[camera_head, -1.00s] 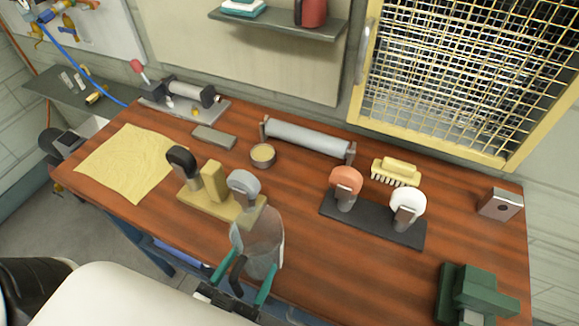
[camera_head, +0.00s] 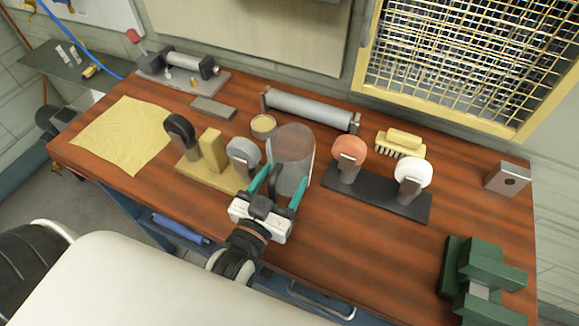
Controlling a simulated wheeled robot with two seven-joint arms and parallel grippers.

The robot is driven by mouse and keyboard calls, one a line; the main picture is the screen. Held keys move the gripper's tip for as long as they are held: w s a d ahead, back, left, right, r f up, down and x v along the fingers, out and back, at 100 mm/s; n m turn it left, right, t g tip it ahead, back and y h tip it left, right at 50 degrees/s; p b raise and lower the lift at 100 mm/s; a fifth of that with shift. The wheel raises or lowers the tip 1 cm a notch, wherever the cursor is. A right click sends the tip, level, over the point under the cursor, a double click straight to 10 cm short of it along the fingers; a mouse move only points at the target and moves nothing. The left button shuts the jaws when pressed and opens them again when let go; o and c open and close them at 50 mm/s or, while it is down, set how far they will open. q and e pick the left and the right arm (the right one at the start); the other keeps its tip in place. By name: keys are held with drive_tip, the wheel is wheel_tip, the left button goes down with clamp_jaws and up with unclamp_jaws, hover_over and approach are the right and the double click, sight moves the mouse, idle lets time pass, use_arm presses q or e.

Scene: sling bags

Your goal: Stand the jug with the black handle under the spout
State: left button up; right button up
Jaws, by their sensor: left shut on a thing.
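A clear, see-through jug (camera_head: 294,150) with a black handle is at the middle of the wooden bench. My left gripper (camera_head: 281,184), with teal fingers, is shut on the jug's black handle from the front. The jug looks upright or slightly tilted; I cannot tell whether its base touches the bench. It stands between a grey round-headed piece (camera_head: 243,153) on a tan base and an orange round-headed piece (camera_head: 349,152) on a black base. I cannot make out for certain which thing is the spout. My right gripper is not in view.
A round tin (camera_head: 263,126) and a grey roller (camera_head: 310,109) lie behind the jug. A white round-headed piece (camera_head: 411,172) shares the black base. A brush (camera_head: 401,144) is behind it. A green vise (camera_head: 482,280) stands front right. Bare bench (camera_head: 345,240) lies right of my gripper.

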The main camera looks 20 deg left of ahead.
sight(298, 158)
use_arm(q)
drive_tip(key=shift+w+r, duration=0.15)
drive_tip(key=shift+w, duration=0.55)
drive_tip(key=w, duration=0.2)
drive_tip(key=shift+w+d+p, duration=0.1)
drive_tip(key=shift+w+p, duration=0.25)
drive_tip(key=shift+w+f, duration=0.15)
drive_tip(key=shift+f, duration=0.7)
drive_tip(key=shift+f, duration=0.15)
drive_tip(key=o, duration=1.1)
